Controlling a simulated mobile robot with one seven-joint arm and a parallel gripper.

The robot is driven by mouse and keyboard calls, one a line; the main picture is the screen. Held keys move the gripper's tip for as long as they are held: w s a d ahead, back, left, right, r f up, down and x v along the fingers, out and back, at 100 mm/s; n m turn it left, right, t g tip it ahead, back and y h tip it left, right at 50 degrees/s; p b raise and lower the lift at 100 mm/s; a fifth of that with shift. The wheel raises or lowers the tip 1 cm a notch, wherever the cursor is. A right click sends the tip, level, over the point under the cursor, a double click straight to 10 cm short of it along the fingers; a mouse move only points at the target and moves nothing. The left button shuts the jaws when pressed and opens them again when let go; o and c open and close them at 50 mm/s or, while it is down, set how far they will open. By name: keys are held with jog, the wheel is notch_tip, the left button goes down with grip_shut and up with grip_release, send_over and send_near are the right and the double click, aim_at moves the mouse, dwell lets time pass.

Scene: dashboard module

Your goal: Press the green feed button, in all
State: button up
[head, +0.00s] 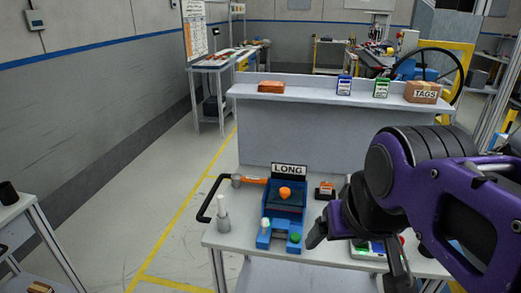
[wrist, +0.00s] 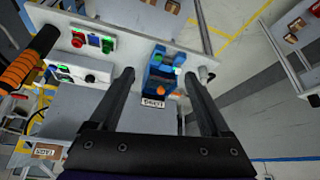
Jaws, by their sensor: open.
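A blue fixture (head: 284,207) with an orange knob (head: 285,193) and a LONG sign (head: 289,169) stands on the white cart top. A green button (head: 295,238) sits on its front right block. The wrist view shows the blue fixture (wrist: 156,75) between the finger lines. My gripper (head: 358,250) is open and empty, above the cart and right of the fixture, apart from it. A pale control box (head: 366,252), partly hidden by my gripper, also bears green. In the wrist view a panel has a red button (wrist: 78,41) and a green button (wrist: 93,41). No button label is readable.
A grey post (head: 223,218) and black cart handle (head: 208,200) stand left of the fixture. A raised shelf (head: 315,93) behind carries a TAGS box (head: 422,92).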

grip_shut()
dwell(1.6)
